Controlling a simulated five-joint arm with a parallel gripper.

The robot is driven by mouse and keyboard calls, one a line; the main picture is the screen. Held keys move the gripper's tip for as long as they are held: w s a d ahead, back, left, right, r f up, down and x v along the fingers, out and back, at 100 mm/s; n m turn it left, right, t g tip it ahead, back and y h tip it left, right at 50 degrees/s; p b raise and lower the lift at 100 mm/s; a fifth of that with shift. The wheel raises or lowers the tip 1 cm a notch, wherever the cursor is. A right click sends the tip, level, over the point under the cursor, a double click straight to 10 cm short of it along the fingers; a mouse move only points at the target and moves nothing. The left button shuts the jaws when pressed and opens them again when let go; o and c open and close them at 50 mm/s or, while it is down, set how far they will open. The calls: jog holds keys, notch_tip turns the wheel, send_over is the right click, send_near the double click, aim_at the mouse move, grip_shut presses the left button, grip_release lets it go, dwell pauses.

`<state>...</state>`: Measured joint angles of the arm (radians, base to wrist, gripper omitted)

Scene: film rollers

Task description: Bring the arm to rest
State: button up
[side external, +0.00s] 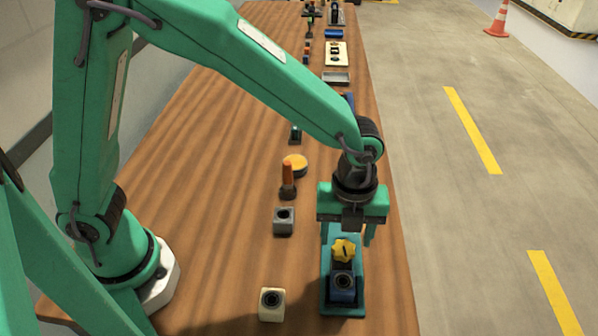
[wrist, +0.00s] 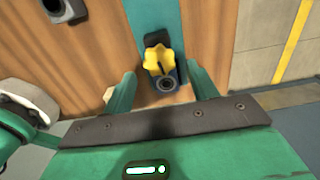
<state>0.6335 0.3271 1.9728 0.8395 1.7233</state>
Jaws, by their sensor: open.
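My gripper (side external: 348,236) is open, pointing down over the right edge of the wooden bench. In the wrist view its two green fingers (wrist: 163,92) stand apart on either side of a yellow knob. The yellow star-shaped knob (side external: 344,250) sits on a dark blue block (side external: 343,288) with a round dark hole, on a teal base plate (side external: 327,308). The knob also shows in the wrist view (wrist: 159,60). Nothing is seen between the fingers touching them. How high the fingertips are above the block is hard to tell.
A grey tray (side external: 336,78) lies farther back. The bench (side external: 200,150) is clear at left; an orange cone (side external: 498,20) stands on the floor.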

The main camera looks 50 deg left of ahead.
jog(key=s+a+r+n+t, duration=0.2)
jog(key=a+r+n, duration=0.3)
jog(key=a+n, duration=0.3)
jog(key=s+a+r+n+t, duration=0.1)
jog(key=s+a+r+n, duration=0.4)
jog(key=a+n, duration=0.3)
jog(key=s+a+r+n+t, duration=0.2)
jog(key=a+r+n, duration=0.3)
jog(key=a+n, duration=0.3)
jog(key=s+n, duration=0.1)
jog(key=n, duration=0.2)
jog(key=shift+s+a+t, duration=0.15)
jog(key=shift+s+t, duration=0.15)
jog(key=shift+s, duration=0.05)
